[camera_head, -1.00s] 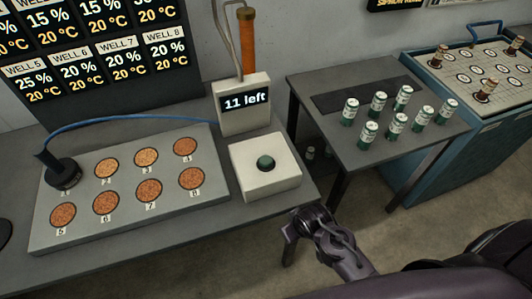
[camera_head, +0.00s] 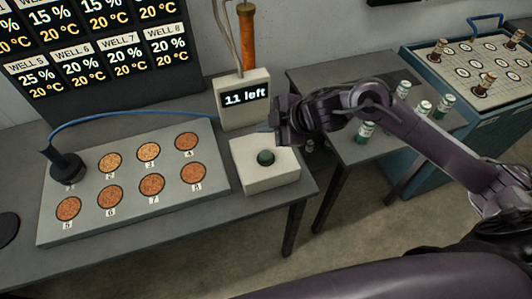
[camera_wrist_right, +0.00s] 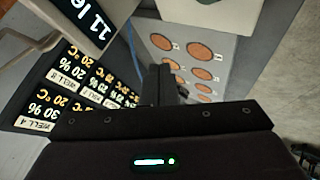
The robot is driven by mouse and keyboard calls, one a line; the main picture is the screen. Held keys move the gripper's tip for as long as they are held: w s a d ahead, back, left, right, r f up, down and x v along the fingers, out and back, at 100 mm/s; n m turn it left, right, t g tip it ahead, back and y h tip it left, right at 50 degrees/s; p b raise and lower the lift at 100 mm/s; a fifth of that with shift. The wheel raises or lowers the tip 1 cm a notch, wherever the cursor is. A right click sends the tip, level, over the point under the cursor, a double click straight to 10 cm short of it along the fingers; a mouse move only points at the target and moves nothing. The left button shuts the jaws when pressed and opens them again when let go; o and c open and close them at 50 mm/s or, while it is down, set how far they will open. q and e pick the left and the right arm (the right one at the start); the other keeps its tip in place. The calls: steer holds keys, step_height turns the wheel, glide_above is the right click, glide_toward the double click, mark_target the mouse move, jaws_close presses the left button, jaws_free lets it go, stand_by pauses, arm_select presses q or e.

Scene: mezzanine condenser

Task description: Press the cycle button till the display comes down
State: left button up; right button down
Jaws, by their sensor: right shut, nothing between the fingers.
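The green dome cycle button (camera_head: 265,157) sits on a pale square box (camera_head: 262,178) on the grey table. Behind it, the display (camera_head: 246,98) reads "11 left"; part of it also shows in the wrist view (camera_wrist_right: 88,18). My right gripper (camera_head: 272,127) is shut and empty, raised above and behind the button in the head view, apart from it. Its shut fingers (camera_wrist_right: 167,85) point out in the wrist view, where the box (camera_wrist_right: 185,10) is cut by the top edge. My left gripper is out of view.
A tray of round wells (camera_head: 125,205) with a black cabled probe (camera_head: 67,166) lies left of the box. A dark board (camera_head: 90,60) lists well readings. Several green-and-white canisters (camera_head: 402,90) stand on the right table, partly behind my arm. A teal bin (camera_head: 425,165) stands beyond.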

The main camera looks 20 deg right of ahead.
mark_target(270, 156)
steer(key=shift+d+r, duration=0.1)
steer(key=shift+d, duration=0.5)
step_height(270, 156, down, 8)
steer(key=b, duration=0.8)
steer(key=shift+f, duration=0.4)
stand_by(1.2)
steer(key=shift+f, duration=0.4)
